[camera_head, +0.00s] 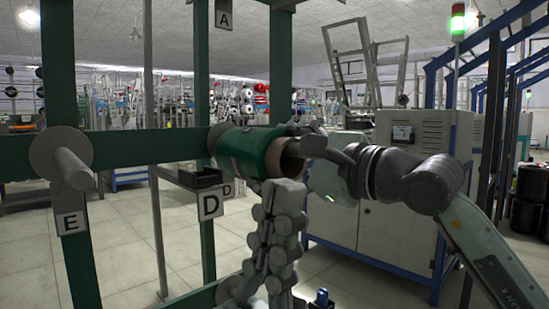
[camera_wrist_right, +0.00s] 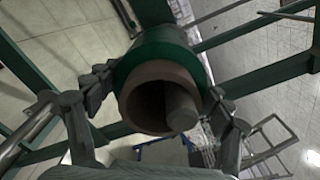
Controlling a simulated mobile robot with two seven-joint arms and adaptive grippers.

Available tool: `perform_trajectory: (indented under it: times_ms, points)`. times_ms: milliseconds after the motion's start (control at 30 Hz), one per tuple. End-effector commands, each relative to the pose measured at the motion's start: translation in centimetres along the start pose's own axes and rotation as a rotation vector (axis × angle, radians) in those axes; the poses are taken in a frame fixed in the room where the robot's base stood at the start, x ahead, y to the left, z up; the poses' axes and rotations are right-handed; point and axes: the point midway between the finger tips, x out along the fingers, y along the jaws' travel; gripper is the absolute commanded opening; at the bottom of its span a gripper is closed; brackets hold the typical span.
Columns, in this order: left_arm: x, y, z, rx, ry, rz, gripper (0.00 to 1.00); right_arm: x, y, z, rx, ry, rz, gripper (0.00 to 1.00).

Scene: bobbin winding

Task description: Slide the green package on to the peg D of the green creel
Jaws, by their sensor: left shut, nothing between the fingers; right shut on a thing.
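The green package (camera_head: 245,148), a green-wound brown tube, lies level at peg D of the green creel (camera_head: 120,142). In the right wrist view, the grey peg D (camera_wrist_right: 181,112) shows inside the bore of the package (camera_wrist_right: 165,52), so the package is around it. The package's far end is close to the peg's round disc (camera_head: 213,136); I cannot tell whether they touch. My right gripper (camera_head: 298,130) is shut on the package, its fingers on opposite sides in the right wrist view (camera_wrist_right: 160,98). My left gripper (camera_head: 282,190) is shut and empty, pointing up just below the package.
Peg E (camera_head: 75,170) sticks out bare at the left, above label E (camera_head: 73,220). A grey machine cabinet (camera_head: 420,130) stands behind my right arm. Open floor (camera_head: 120,260) shows between the posts.

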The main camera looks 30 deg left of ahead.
Motion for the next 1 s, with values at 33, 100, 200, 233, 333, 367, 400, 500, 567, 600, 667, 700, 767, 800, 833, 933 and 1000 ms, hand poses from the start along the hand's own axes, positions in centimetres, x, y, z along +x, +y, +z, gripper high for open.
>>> perform_trajectory:
  times_ms: [33, 100, 200, 233, 333, 367, 400, 500, 567, 600, 667, 700, 767, 800, 833, 933, 1000]
  points:
    - [-0.01, 0.00, 0.00, 0.000, 0.000, 0.000, 0.00, -0.03, -0.09, 0.09, -0.001, -0.002, -0.002, 0.40]
    - [0.01, 0.00, 0.00, 0.000, 0.000, 0.000, 0.00, -0.03, -0.11, 0.11, -0.001, -0.002, -0.002, 0.40]
    - [0.01, -0.01, 0.00, 0.000, 0.000, 0.000, 0.00, -0.03, -0.12, 0.10, -0.001, -0.002, -0.002, 0.40]
    - [0.01, -0.01, 0.00, 0.000, 0.000, 0.000, 0.00, -0.03, -0.12, 0.10, -0.001, -0.002, -0.002, 0.40]
    - [0.01, -0.01, -0.01, 0.000, 0.000, 0.000, 0.00, -0.03, -0.12, 0.10, -0.001, -0.002, -0.003, 0.40]
    - [0.01, -0.01, -0.01, 0.000, 0.000, 0.000, 0.00, -0.03, -0.12, 0.10, -0.001, -0.002, -0.003, 0.40]
    - [0.02, -0.01, -0.01, 0.000, 0.000, 0.000, 0.00, -0.03, -0.12, 0.10, -0.001, -0.002, -0.003, 0.40]
    - [0.01, -0.01, 0.00, 0.000, 0.000, 0.000, 0.00, -0.03, -0.12, 0.09, -0.001, -0.002, -0.003, 0.92]
    - [0.01, -0.01, 0.00, 0.000, 0.000, 0.000, 0.00, -0.03, -0.11, 0.08, -0.001, -0.002, -0.002, 1.00]
    - [0.01, -0.01, -0.01, 0.000, 0.000, 0.000, 0.00, -0.03, -0.10, 0.07, -0.001, -0.001, -0.002, 1.00]
    - [0.01, -0.01, -0.01, 0.000, 0.000, 0.000, 0.00, -0.02, -0.08, 0.06, -0.001, -0.001, -0.002, 1.00]
    - [0.01, -0.01, -0.01, 0.000, 0.000, 0.000, 0.00, -0.02, -0.07, 0.05, -0.001, -0.001, -0.001, 1.00]
    - [0.01, -0.01, 0.00, 0.000, 0.000, 0.000, 0.00, -0.02, -0.06, 0.05, -0.001, -0.001, -0.001, 1.00]
    - [0.01, -0.01, 0.00, 0.000, 0.000, 0.000, 0.00, -0.01, -0.05, 0.04, -0.001, -0.001, -0.001, 1.00]
    - [0.00, 0.00, -0.01, 0.000, 0.000, 0.000, 0.00, 0.01, 0.05, -0.07, 0.000, 0.002, 0.001, 1.00]
    - [0.04, 0.01, -0.09, -0.002, 0.003, -0.002, 0.00, -0.18, 0.03, -0.08, 0.000, 0.002, 0.001, 1.00]
    - [0.03, 0.01, -0.08, -0.001, 0.003, -0.002, 0.00, -0.71, -0.03, -0.10, 0.000, 0.002, 0.000, 1.00]
